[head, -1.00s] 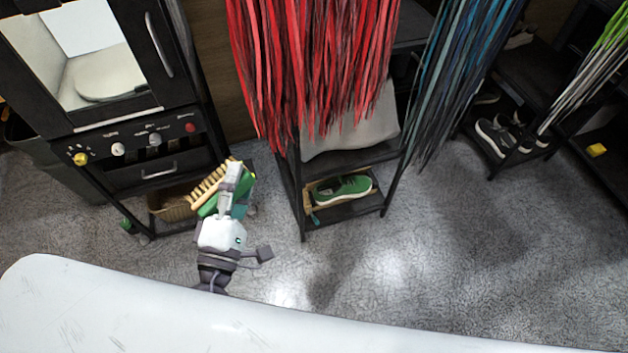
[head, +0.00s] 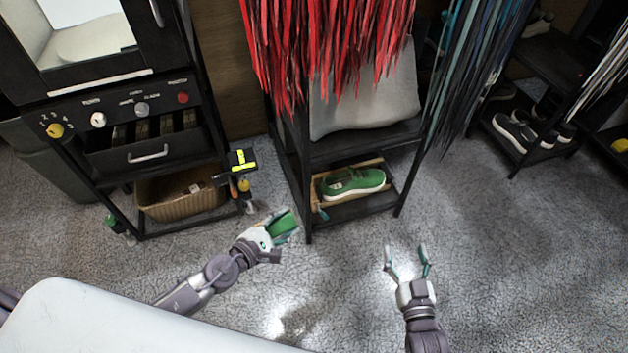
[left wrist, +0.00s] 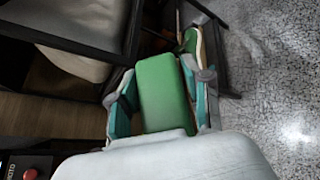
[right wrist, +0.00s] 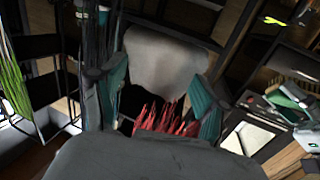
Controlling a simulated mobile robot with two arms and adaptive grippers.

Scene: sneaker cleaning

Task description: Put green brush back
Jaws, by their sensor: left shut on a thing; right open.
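The green brush (head: 283,224) is in my left gripper (head: 277,234), above the floor and in front of the low shoe rack. The left wrist view shows the brush's flat green back (left wrist: 163,92) between both fingers; its bristles are hidden there. My right gripper (head: 408,262) is open and empty, above the floor to the right. In the right wrist view its fingers (right wrist: 160,95) stand wide apart with nothing between them. The black cabinet's drawer (head: 150,145) is pulled out a little, showing divided compartments inside.
A wicker basket (head: 180,193) sits on the cabinet's lower shelf. A green shoe (head: 352,182) lies in a wooden tray on the low rack. Red laces (head: 320,50) hang above it. A white surface (head: 110,320) fills the front left.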

